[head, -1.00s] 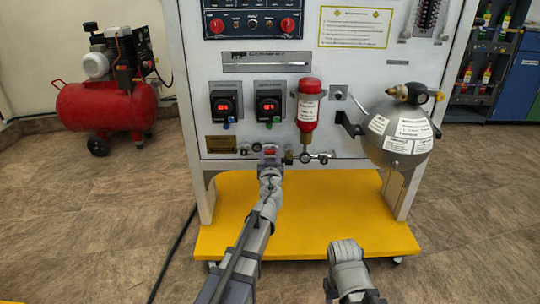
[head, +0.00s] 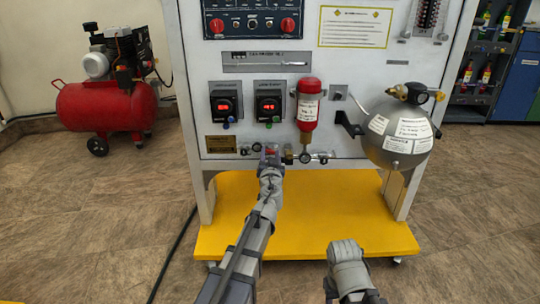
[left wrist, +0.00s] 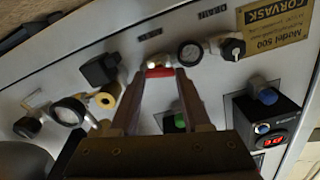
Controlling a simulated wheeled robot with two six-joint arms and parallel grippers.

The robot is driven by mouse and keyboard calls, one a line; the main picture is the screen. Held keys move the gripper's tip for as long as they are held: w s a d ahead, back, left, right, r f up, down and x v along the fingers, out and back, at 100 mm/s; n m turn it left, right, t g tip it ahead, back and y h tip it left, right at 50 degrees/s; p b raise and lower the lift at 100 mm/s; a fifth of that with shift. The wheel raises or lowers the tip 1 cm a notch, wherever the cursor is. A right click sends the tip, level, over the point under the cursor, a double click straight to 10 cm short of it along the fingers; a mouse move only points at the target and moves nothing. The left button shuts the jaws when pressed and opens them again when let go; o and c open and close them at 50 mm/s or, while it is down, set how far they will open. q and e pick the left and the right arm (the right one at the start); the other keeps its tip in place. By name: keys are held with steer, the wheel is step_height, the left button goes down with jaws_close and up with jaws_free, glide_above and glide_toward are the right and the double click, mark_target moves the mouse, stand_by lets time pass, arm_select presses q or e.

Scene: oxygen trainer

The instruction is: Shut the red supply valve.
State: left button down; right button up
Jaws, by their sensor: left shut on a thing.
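The red supply valve is a small red handle (head: 269,150) low on the white panel, below the two red digital displays. Most of it is hidden by my left gripper (head: 270,158) in the head view. In the left wrist view the red handle (left wrist: 159,72) lies crosswise between the fingertips of my left gripper (left wrist: 159,76), which is shut on it. The handle is still in front of the panel on its pale fitting. My right arm shows at the bottom right of the head view, but its fingertips do not show.
Small gauges (left wrist: 190,53) and a black knob (left wrist: 232,48) sit close beside the valve. A red cylinder (head: 308,108) and a silver sphere (head: 398,145) project from the panel. The yellow base (head: 300,228) spreads below. A red compressor (head: 95,108) stands at left.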

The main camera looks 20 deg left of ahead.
arm_select(q)
steer(key=m, duration=0.7)
steer(key=shift+d, duration=0.1)
steer(key=m, duration=0.4)
steer(key=shift+f, duration=0.1)
steer(key=shift+f+m, duration=0.1)
steer(key=shift+m, duration=1.8)
steer(key=shift+d, duration=0.1)
steer(key=shift+c, duration=1.8)
jaws_free()
steer(key=v, duration=0.7)
steer(key=shift+s, duration=0.4)
